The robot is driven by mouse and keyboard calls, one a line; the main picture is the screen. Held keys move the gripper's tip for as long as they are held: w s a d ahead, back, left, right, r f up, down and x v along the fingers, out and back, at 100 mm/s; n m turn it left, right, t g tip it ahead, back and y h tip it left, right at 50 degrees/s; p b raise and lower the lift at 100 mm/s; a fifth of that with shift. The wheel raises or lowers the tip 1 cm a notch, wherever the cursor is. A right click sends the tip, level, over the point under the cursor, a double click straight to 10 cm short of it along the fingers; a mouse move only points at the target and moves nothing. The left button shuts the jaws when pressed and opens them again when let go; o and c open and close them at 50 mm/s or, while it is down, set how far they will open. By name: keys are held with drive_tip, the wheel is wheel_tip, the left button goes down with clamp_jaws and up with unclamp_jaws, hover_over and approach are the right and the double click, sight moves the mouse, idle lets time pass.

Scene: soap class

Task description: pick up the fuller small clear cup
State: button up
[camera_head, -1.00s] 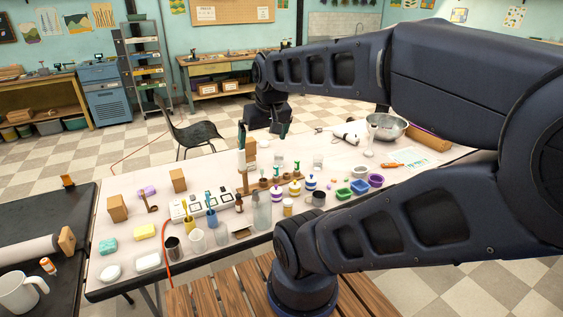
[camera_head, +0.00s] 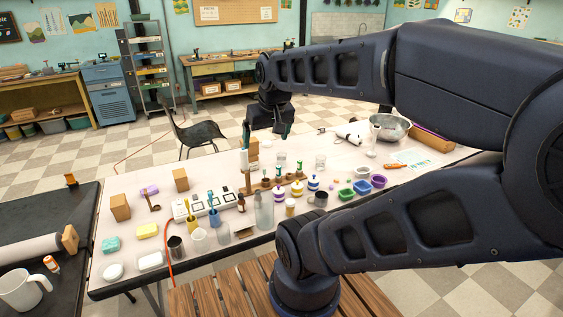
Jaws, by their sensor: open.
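Two small clear cups stand on the pale table (camera_head: 130,180), behind the bottles: one clear cup (camera_head: 281,159) left of the other clear cup (camera_head: 320,162). Both are small in the picture, and I cannot tell which is fuller. My gripper (camera_head: 266,133) hangs from my arm over the back of the table, its fingers apart and nothing between them. It appears above and slightly left of the left clear cup, apart from both cups.
A wooden rack with small bottles (camera_head: 268,183), striped jars (camera_head: 313,183) and a tall clear bottle (camera_head: 264,211) stand in front of the cups. Coloured bowls (camera_head: 362,187) are to the right. A metal bowl (camera_head: 388,128) and a tall glass (camera_head: 371,147) stand at back right.

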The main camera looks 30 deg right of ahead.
drive_tip(key=shift+c, duration=1)
